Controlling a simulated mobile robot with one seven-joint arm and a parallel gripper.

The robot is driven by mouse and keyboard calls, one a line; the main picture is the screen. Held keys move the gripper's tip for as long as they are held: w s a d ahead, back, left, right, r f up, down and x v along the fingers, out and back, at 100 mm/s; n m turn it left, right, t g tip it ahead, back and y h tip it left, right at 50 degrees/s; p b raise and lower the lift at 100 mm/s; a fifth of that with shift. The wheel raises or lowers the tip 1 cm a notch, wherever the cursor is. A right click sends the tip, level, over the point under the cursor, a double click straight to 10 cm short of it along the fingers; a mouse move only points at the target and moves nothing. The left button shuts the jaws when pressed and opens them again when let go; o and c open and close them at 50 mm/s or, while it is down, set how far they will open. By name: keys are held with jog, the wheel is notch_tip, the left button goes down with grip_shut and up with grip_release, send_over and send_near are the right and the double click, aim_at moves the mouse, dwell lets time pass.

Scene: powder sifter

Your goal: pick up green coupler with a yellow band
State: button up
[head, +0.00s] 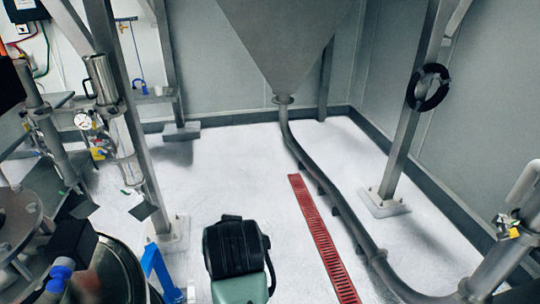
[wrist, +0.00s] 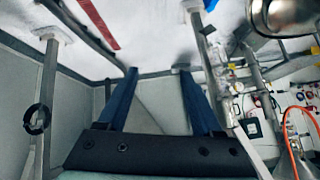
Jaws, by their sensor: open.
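I cannot make out a green coupler with a yellow band for sure in either view. Small yellow parts (head: 98,153) show by the gauge on the left equipment in the head view. Another small yellow part (head: 514,233) sits on the pipe fitting at the far right. They are too small to identify. My gripper (wrist: 158,71) shows in the wrist view with two blue fingers spread wide apart. It is open and nothing is between the fingers. The fingertips are not clearly visible in the head view.
A hopper (head: 285,40) feeds a curved pipe (head: 328,185) along the floor. A red drain grate (head: 320,235) lies beside it. Steel posts (head: 408,110) stand left and right. A black ring (head: 428,88) hangs on the right post.

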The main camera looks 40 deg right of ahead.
jog(key=s+f+m+g+y+p, duration=0.1)
jog(key=s+f+g+p, duration=0.1)
jog(key=s, duration=0.3)
jog(key=s+f+m+g+y+p, duration=0.1)
jog(key=s+f+g+p, duration=0.1)
jog(key=s, duration=0.3)
jog(key=s+d+f+m+g+y+p, duration=0.1)
jog(key=s+f+g, duration=0.1)
jog(key=s, duration=0.3)
jog(key=shift+f+g+y+p, duration=0.35)
jog(key=shift+g+y+p, duration=0.05)
jog(key=shift+g, duration=0.3)
jog(key=shift+s+f+m, duration=0.2)
jog(key=shift+f+m, duration=0.1)
jog(key=shift+f, duration=0.05)
notch_tip(320, 180, down, 5)
jog(key=b, duration=0.5)
jog(key=shift+w+b, duration=0.1)
jog(key=shift+b, duration=0.2)
jog(key=shift+w+d+f+p, duration=0.1)
jog(key=shift+f+p, duration=0.65)
jog(key=shift+f, duration=1.15)
jog(key=shift+w+d+f+p, duration=0.1)
jog(key=shift+f+p, duration=0.65)
jog(key=shift+f, duration=1.15)
grip_shut()
